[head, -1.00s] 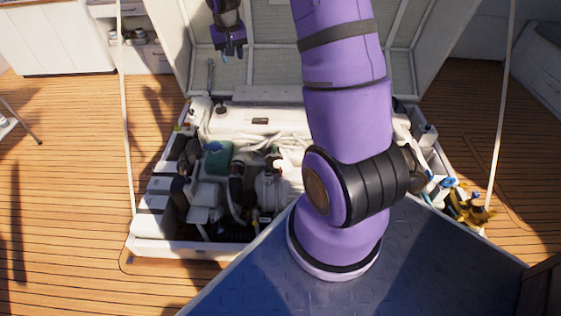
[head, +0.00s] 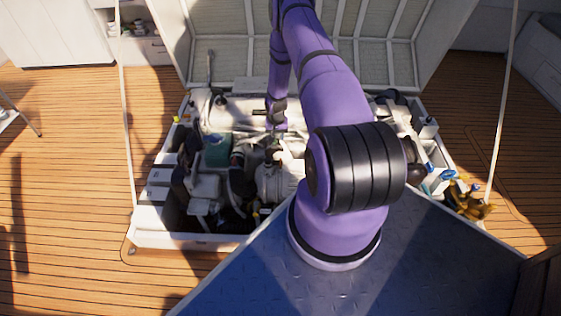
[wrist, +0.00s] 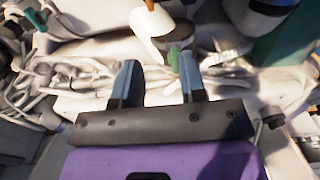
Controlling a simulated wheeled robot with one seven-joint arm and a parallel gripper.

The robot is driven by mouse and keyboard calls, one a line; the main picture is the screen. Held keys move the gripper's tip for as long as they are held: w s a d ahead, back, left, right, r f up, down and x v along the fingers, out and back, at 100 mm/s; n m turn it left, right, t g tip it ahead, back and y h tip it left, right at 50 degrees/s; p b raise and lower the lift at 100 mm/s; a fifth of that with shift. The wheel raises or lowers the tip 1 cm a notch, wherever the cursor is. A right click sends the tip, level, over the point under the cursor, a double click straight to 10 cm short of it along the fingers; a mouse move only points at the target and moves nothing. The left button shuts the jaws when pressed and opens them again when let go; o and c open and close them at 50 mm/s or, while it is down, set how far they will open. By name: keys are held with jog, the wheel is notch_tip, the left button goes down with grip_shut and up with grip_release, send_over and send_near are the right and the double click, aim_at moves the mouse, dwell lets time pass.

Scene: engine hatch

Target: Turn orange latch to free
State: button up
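In the wrist view a small orange piece (wrist: 150,4) shows at the top edge, on a white rounded part (wrist: 152,32); most of it is cut off, and I cannot tell for sure that it is the latch. My gripper (wrist: 158,72) is open, its two blue-grey fingers apart with nothing held between them. A small green part (wrist: 172,58) shows just beyond the right finger. In the head view my gripper (head: 275,136) is over the middle of the engine bay. I cannot make out an orange latch there.
White hoses (wrist: 75,72) and pipes lie close around the fingers. A green box (head: 216,152) sits left of my gripper in the bay. The raised hatch lid (head: 220,60) stands behind. Gold and blue items (head: 470,202) lie at the right.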

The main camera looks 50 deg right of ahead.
jog(key=shift+m, duration=0.3)
jog(key=f, duration=0.5)
jog(key=s+f, duration=0.1)
jog(key=f, duration=0.4)
jog(key=s+f, duration=0.1)
jog(key=f, duration=0.4)
jog(key=shift+s+f, duration=0.1)
jog(key=shift+f, duration=0.2)
grip_shut()
